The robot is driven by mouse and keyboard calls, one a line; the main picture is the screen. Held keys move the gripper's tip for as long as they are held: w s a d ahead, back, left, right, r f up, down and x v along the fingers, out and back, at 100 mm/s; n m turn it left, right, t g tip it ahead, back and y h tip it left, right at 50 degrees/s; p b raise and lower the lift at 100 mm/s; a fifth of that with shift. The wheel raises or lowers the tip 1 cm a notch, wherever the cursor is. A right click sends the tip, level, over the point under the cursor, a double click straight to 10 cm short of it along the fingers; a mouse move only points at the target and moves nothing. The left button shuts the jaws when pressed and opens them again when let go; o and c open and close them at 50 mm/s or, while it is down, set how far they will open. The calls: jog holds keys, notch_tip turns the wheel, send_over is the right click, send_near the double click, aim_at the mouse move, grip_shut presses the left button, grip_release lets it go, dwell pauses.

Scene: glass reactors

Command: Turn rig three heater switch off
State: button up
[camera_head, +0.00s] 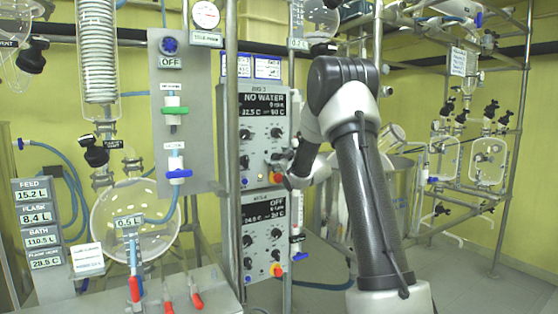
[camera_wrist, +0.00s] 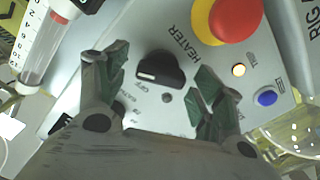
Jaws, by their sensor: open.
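The rig 3 control panel (camera_head: 262,105) stands at the middle of the head view, its display reading NO WATER. In the wrist view the heater switch (camera_wrist: 165,62) is a black knob with a white mark, beside the label HEATER. My gripper (camera_wrist: 160,78) is open, with one green-padded finger on each side of the knob and a gap on both sides. How far the tips are from the panel face, I cannot tell. In the head view my gripper (camera_head: 287,180) is at the lower right of this panel.
A second panel (camera_head: 263,238), reading OFF, is directly below. Glassware (camera_head: 130,215) and a metal post (camera_head: 232,120) stand to the left.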

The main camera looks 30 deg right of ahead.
jog(key=shift+c, duration=0.4)
jog(key=c, duration=0.9)
jog(key=shift+c, duration=0.2)
jog(key=n, duration=0.6)
jog(key=shift+a+f, duration=0.1)
jog(key=shift+f, duration=0.05)
jog(key=n, duration=0.5)
jog(key=shift+f+n, duration=0.1)
jog(key=shift+n, duration=0.3)
jog(key=o, duration=1)
